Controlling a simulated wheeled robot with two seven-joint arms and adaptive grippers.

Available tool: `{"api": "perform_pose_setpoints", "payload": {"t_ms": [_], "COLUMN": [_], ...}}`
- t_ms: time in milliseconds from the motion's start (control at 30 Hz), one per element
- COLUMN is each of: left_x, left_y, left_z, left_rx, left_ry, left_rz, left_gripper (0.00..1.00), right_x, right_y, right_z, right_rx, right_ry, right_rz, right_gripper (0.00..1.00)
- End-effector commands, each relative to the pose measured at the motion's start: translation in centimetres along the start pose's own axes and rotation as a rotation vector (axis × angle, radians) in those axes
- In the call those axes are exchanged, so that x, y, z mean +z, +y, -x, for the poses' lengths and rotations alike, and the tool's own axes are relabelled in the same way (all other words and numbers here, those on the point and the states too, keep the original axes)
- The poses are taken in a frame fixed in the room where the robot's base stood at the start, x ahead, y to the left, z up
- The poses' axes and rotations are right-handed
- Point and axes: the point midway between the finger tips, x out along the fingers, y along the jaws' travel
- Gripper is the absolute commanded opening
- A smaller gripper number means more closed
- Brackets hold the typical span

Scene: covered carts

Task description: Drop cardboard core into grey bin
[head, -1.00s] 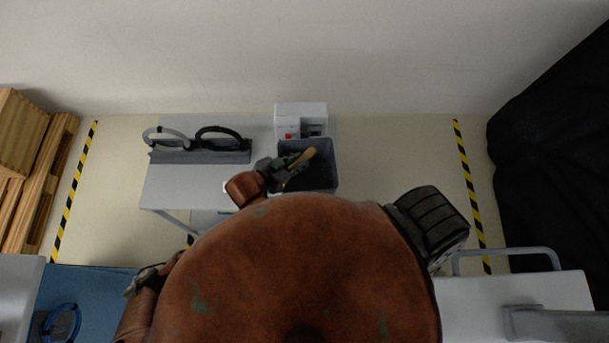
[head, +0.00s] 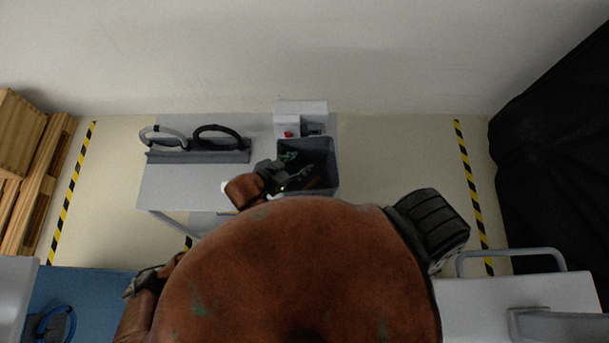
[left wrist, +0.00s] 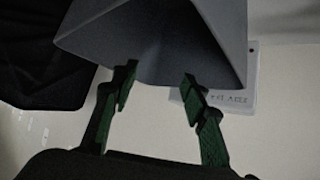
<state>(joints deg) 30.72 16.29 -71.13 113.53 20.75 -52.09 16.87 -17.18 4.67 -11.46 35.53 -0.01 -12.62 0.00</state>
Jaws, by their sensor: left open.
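The grey bin (head: 331,174) stands at the right end of the grey cart, open at the top. My left gripper (head: 296,168) is over the bin's opening, with its fingers spread apart. In the left wrist view the gripper (left wrist: 157,84) is open with nothing between its green fingertips, and the grey bin (left wrist: 150,40) fills the space beyond them. A dim brown piece, seemingly the cardboard core (head: 313,183), shows low inside the bin, apart from the fingers and partly in shadow. My right gripper does not show.
The grey cart (head: 180,187) carries a rack (head: 200,157) with a light ring and a black ring. A white device (head: 300,108) with a red button stands behind the bin. Wooden pallets stand at far left, a black cover hangs at right.

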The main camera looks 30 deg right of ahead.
Motion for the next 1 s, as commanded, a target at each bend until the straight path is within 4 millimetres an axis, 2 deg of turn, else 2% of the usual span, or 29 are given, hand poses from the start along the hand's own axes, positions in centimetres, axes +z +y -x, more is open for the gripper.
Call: {"api": "perform_pose_setpoints", "payload": {"t_ms": [167,267,700,833,1000], "left_x": [0.0,0.0,0.0,0.0,0.0], "left_y": [0.0,0.0,-0.1,0.0,0.0], "left_z": [0.3,1.2,9.8,11.2,12.0], "left_rx": [0.000,0.000,-0.001,0.000,0.000], "left_ry": [0.000,0.002,0.000,0.000,0.001], "left_rz": [0.000,0.000,-0.001,0.000,0.000], "left_gripper": [0.41,0.41,0.41,0.41,0.41], "right_x": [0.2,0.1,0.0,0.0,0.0], "right_y": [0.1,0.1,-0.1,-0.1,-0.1], "right_z": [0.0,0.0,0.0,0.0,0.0], "right_rx": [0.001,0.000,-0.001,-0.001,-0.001], "right_ry": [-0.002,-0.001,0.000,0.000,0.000], "right_rz": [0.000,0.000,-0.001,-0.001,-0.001], "right_gripper": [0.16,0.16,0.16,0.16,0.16]}}
